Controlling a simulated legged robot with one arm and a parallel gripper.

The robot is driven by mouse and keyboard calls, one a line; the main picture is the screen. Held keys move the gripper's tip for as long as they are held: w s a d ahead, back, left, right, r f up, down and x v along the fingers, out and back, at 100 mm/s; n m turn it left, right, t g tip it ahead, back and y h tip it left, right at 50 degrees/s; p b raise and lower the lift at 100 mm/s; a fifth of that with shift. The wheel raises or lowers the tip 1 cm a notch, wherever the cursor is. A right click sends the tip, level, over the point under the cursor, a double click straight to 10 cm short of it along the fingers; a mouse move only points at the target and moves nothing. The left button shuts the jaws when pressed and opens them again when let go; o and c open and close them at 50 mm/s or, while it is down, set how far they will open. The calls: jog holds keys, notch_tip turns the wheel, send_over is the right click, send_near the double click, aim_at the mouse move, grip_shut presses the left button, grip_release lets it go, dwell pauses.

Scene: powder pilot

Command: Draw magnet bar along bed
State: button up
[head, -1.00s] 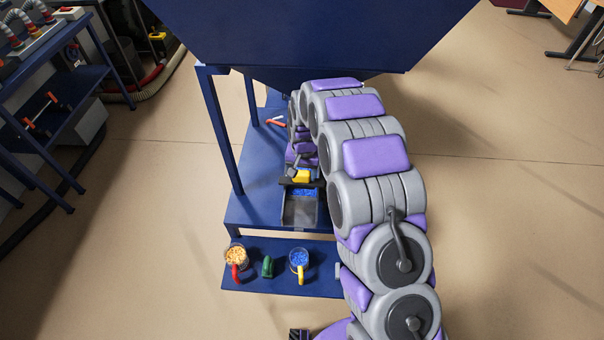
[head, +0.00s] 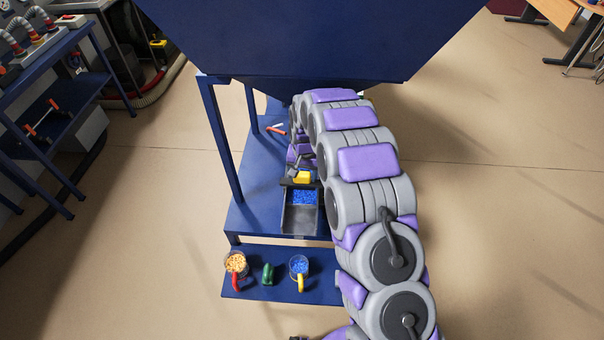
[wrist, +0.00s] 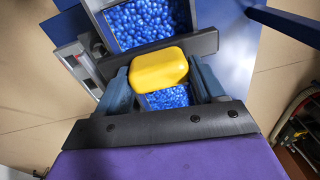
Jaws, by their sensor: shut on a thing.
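The magnet bar (wrist: 202,45) is a dark flat bar with a yellow handle (wrist: 158,69). The yellow handle also shows in the head view (head: 303,177). My gripper (wrist: 160,78) is shut on the handle, one finger on each side. The bar lies across the bed, a grey tray (head: 300,220) on the blue stand. Blue pellets (wrist: 145,20) fill the bed beyond the bar in the wrist view, and more show between my fingers. In the head view, blue pellets lie in front of the bar and the tray's near end is bare. Whether the bar touches the pellets is hidden.
A large blue hopper (head: 310,35) hangs above the stand, with a leg (head: 222,140) at left. A red-handled tool (head: 277,128) lies behind. On the lower shelf are a cup of orange pellets (head: 235,263), a green object (head: 267,273) and a cup of blue pellets (head: 299,266).

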jog(key=shift+w, duration=0.15)
jog(key=shift+w+p, duration=0.3)
jog(key=shift+w, duration=0.8)
jog(key=shift+w+d+p, duration=0.1)
jog(key=shift+w+p, duration=0.2)
jog(key=shift+w, duration=0.95)
jog(key=shift+w, duration=0.2)
